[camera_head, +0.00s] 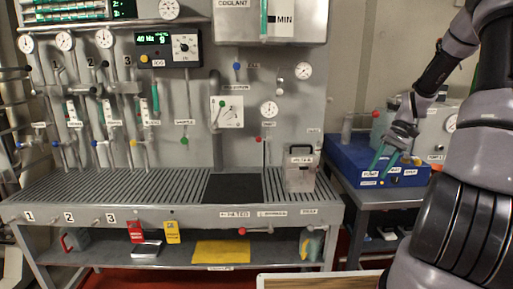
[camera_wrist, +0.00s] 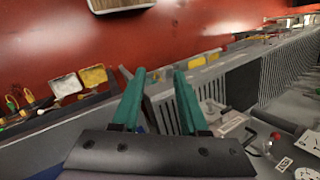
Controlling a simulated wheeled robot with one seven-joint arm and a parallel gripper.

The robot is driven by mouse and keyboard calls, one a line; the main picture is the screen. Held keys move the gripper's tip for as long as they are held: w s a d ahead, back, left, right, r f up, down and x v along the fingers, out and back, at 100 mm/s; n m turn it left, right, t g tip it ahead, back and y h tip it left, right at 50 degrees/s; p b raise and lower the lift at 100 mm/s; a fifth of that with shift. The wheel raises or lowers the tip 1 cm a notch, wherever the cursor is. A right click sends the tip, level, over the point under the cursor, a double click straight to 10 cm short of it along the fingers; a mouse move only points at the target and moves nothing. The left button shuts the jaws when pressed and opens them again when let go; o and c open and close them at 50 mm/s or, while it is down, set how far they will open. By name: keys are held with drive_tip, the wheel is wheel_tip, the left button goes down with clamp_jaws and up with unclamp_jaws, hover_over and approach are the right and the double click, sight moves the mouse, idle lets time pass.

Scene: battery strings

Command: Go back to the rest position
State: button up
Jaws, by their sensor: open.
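My gripper (camera_head: 387,153) is at the right of the head view, above and in front of the blue bin on the side table. Its two green fingers point down and stand apart with nothing between them. In the wrist view my gripper (camera_wrist: 160,85) also shows open and empty, with the bench edge and red floor beyond the fingers. My arm runs down the right side of the head view and hides part of the side table.
A blue bin (camera_head: 345,158) sits on the side table (camera_head: 385,194). Gauges and pipes line the panel. A framed board (camera_head: 320,281) is low in front.

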drive_tip(key=s+a+r+t+h, duration=0.1)
drive_tip(key=s+a+r+t, duration=0.3)
drive_tip(key=s+a+r, duration=0.3)
drive_tip(key=s+a+r+m+t+h, duration=0.1)
drive_tip(key=s+a+r+t, duration=0.4)
drive_tip(key=s+r, duration=0.8)
drive_tip(key=a+r+h, duration=0.1)
drive_tip(key=a+r, duration=0.2)
drive_tip(key=r, duration=0.3)
drive_tip(key=shift+a, duration=0.3)
